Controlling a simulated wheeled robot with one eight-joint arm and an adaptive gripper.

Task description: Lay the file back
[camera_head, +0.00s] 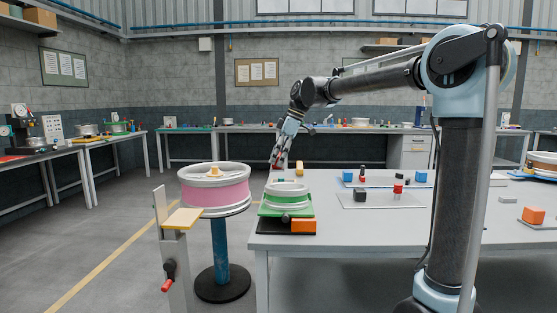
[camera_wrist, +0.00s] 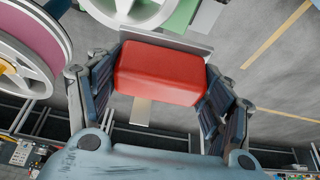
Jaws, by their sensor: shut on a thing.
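My gripper (camera_head: 279,158) is over the left end of the grey table, just behind a small pale wheel. In the wrist view its fingers (camera_wrist: 160,88) are shut on the two sides of a red block-like handle (camera_wrist: 160,75), which I take to be the file's. A flat grey metal edge (camera_wrist: 196,46) shows behind the handle; the rest of the file is hidden. The small pale wheel (camera_head: 286,189) sits on a green fixture (camera_head: 286,209) at the table's left edge. The green fixture shows at the top of the wrist view (camera_wrist: 183,16).
A large wheel with a pink band (camera_head: 213,192) stands on a blue post left of the table. The grey table (camera_head: 345,230) carries an orange block (camera_head: 303,226) and a pale mat (camera_head: 370,202) with small items. Its front middle is clear.

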